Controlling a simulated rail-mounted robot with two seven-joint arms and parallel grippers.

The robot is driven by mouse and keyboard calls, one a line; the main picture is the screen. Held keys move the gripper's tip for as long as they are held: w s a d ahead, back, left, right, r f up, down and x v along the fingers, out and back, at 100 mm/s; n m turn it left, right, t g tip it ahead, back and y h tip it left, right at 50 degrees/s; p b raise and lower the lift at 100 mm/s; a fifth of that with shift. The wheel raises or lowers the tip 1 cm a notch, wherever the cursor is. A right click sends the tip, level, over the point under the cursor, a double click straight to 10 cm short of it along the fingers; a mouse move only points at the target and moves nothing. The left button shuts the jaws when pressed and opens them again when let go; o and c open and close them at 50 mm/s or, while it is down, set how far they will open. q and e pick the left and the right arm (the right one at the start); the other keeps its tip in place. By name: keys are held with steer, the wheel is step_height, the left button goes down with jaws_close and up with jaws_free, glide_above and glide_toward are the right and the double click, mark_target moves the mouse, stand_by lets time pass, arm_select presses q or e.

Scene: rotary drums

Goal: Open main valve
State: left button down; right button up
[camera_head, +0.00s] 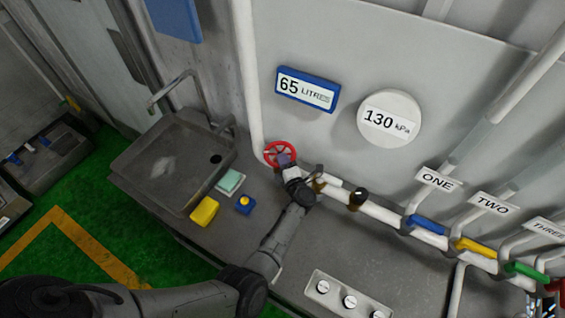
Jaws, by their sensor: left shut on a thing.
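The main valve appears to be the red round handwheel (271,148) on the white pipe, right of the sink. My left arm reaches up from the bottom left, and my left gripper (286,160) is at the wheel, shut on it. The gripper covers the wheel's hub and lower right rim, so the exact finger contact is hidden. How far the wheel is turned cannot be told. My right gripper is not clearly in view.
A blue display (307,90) reads 65 litres and a round gauge (390,118) reads 130 kPa. Blue (427,225), yellow (476,247) and green (525,271) handles sit at right. A sink (172,160), yellow block (204,211) and knob panel (345,297) are nearby.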

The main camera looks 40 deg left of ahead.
arm_select(q)
steer(key=c, duration=1)
jaws_free()
steer(key=shift+c, duration=0.2)
